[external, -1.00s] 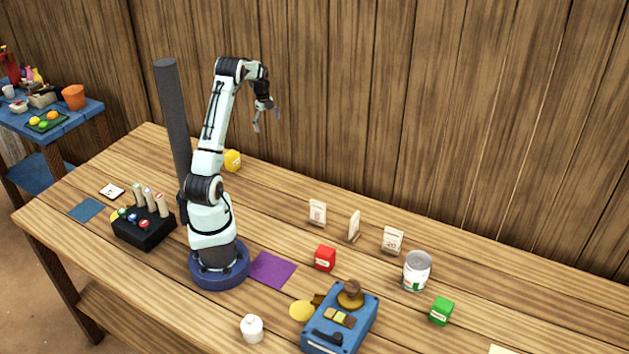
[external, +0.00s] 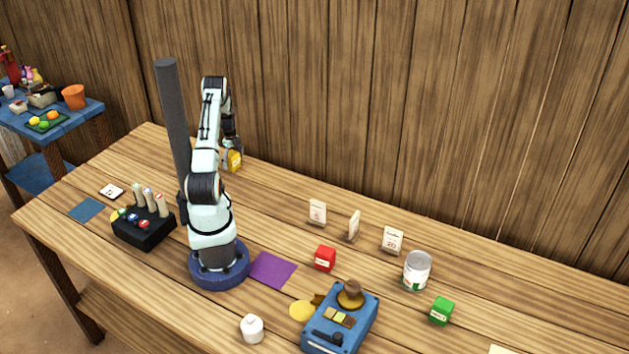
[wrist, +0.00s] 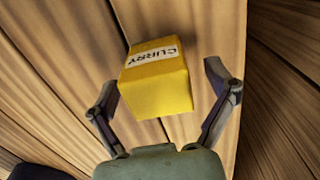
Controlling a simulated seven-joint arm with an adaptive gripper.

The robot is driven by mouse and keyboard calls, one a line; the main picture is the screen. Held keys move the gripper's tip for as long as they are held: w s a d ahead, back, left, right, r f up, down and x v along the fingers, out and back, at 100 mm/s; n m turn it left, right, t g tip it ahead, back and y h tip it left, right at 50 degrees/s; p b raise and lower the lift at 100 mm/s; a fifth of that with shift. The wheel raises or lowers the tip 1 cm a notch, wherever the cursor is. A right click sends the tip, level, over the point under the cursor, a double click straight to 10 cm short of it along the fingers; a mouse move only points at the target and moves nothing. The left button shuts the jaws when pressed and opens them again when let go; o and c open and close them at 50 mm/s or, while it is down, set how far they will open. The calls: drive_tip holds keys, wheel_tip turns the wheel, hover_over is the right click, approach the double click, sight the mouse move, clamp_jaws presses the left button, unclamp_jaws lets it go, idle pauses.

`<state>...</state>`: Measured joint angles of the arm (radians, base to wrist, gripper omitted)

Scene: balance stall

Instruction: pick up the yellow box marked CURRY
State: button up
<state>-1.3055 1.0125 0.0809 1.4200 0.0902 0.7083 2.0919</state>
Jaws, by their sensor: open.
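The yellow box marked CURRY (wrist: 158,88) stands on the wooden table between the two fingers of my gripper (wrist: 165,95) in the wrist view. Its white label shows on its upper side. My gripper is open, with one finger to each side of the box, and the near part of the box lies between the fingertips. I cannot tell whether a finger touches it. In the external view the yellow box (external: 235,161) is at the back of the table, partly hidden by my gripper and arm.
A grey post (external: 172,125) stands left of my arm. A black holder (external: 145,230) with upright sticks is at the left. A red box (external: 325,258), small cards, a can (external: 417,270), a green box (external: 441,310) and a blue scale (external: 340,325) are to the right. The wooden wall rises behind the table.

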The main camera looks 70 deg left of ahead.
drive_tip(key=c, duration=1.3)
drive_tip(key=shift+o, duration=0.2)
drive_tip(key=shift+r, duration=0.15)
